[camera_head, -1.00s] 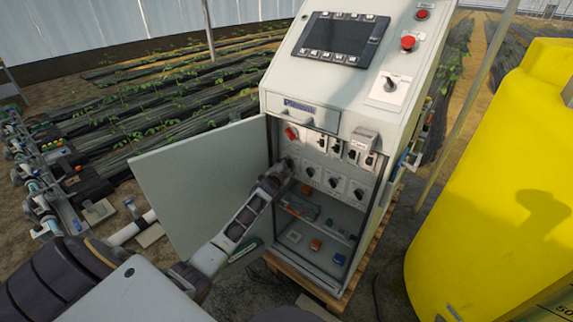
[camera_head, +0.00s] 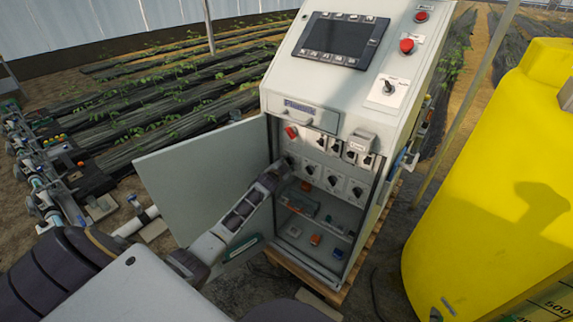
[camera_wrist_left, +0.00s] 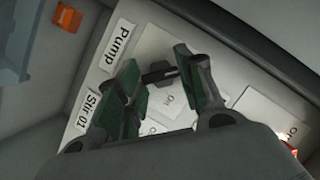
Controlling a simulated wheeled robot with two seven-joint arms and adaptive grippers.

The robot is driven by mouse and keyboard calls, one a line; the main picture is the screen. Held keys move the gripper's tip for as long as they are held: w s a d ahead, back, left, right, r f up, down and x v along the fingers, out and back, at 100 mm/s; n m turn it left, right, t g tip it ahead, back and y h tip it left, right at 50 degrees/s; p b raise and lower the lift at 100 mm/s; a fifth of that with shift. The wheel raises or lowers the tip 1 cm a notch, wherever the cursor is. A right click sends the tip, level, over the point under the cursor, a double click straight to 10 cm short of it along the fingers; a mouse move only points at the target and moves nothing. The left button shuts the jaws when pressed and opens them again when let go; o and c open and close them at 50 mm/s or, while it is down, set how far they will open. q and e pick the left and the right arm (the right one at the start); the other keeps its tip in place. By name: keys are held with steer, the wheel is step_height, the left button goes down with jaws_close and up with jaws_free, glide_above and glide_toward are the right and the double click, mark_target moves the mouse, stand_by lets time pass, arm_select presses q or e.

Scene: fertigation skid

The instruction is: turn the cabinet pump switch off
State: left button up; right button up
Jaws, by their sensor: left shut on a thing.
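The pump switch (camera_wrist_left: 160,74) is a black knob on a pale plate, next to a white "Pump" label (camera_wrist_left: 116,45) in the left wrist view. My left gripper (camera_wrist_left: 158,70) has its two green-padded fingers on either side of the knob and is shut on it. In the head view my left gripper (camera_head: 275,176) reaches into the open cabinet (camera_head: 372,203) at the left of the lower knob row. The gripper partly hides the switch there, and its setting is too small to read. My right gripper is not in view.
The cabinet door (camera_head: 200,185) stands open on the left, beside my arm. A "Stir 01" label (camera_wrist_left: 88,108) lies near the left finger. A red rotary switch (camera_head: 291,132) is above the gripper. A yellow tank (camera_head: 490,200) stands at the right.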

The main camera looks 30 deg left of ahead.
arm_select(q)
steer(key=shift+f, duration=0.15)
steer(key=o, duration=1)
steer(key=shift+s, duration=0.1)
steer(key=shift+s, duration=0.15)
steer(key=shift+v, duration=5.8)
